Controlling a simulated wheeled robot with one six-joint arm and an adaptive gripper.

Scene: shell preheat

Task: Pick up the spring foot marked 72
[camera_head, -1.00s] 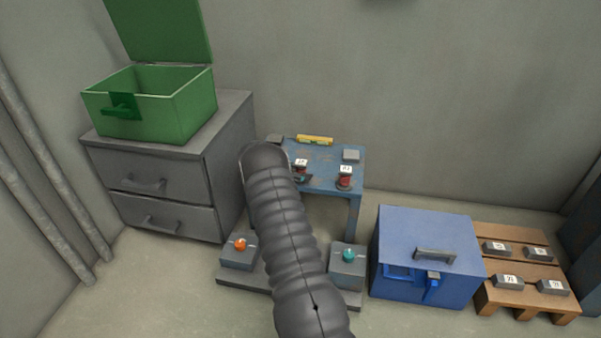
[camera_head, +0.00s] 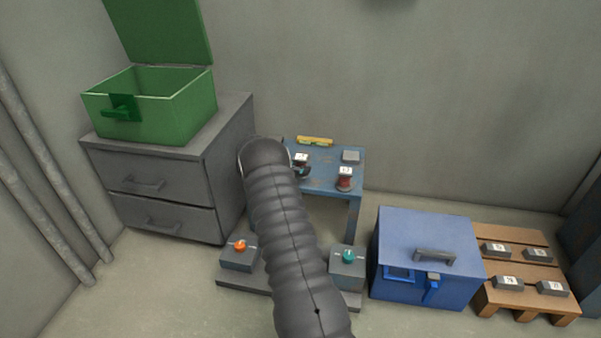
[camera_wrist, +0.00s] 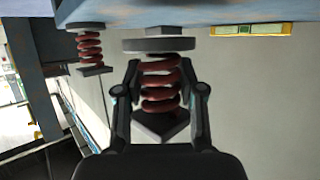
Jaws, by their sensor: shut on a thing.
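My gripper (camera_wrist: 160,108) is shut on a spring foot (camera_wrist: 160,80), its fingers on both sides of the red coil. This foot has a grey round plate at one end and a grey block at the other. In the head view the held foot (camera_head: 301,158) shows a white label at the left of the blue table (camera_head: 325,185), partly hidden by my gripper (camera_head: 302,171). Its number is too small to read surely.
A yellow level (camera_head: 314,140) and a grey block (camera_head: 351,156) lie on the table. An open green box (camera_head: 150,105) stands on a grey drawer cabinet (camera_head: 165,185) at left. A blue case (camera_head: 425,245) and a pallet (camera_head: 520,262) with labelled grey blocks are at right.

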